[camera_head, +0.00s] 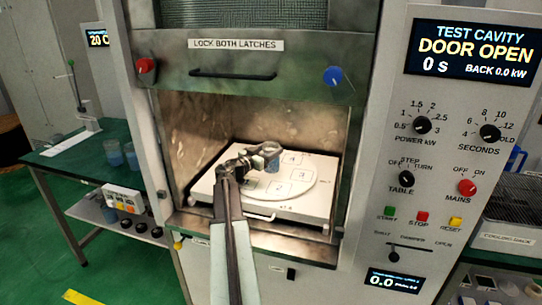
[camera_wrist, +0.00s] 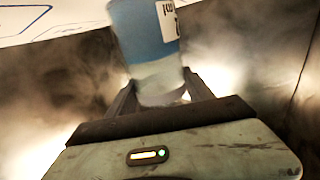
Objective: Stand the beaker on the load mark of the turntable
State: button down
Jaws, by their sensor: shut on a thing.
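My gripper (camera_head: 264,153) is inside the open cavity, over the far part of the white turntable (camera_head: 268,202). It is shut on a beaker (camera_head: 272,166) of blue liquid, partly hidden by the gripper in the head view. In the wrist view the beaker (camera_wrist: 147,45), with a white label, sits between the fingers (camera_wrist: 155,88). The turntable carries several outlined, numbered marks; which one is the load mark is too small to tell. I cannot tell whether the beaker's base touches the turntable.
The raised door (camera_head: 255,62) with its handle is above the opening. The cavity side walls stand close on both sides. A white tray (camera_head: 213,188) with a front handle surrounds the disc. Blue beakers (camera_head: 114,153) stand on the green side table (camera_head: 65,156) at left. The control panel is at right.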

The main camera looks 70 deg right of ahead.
jog(key=shift+f, duration=0.1)
jog(key=shift+c, duration=2)
grip_release()
jog(key=shift+r, duration=0.2)
jog(key=shift+a, duration=0.3)
jog(key=v, duration=1.1)
jog(key=shift+w+a, duration=0.15)
jog(key=shift+a, duration=0.05)
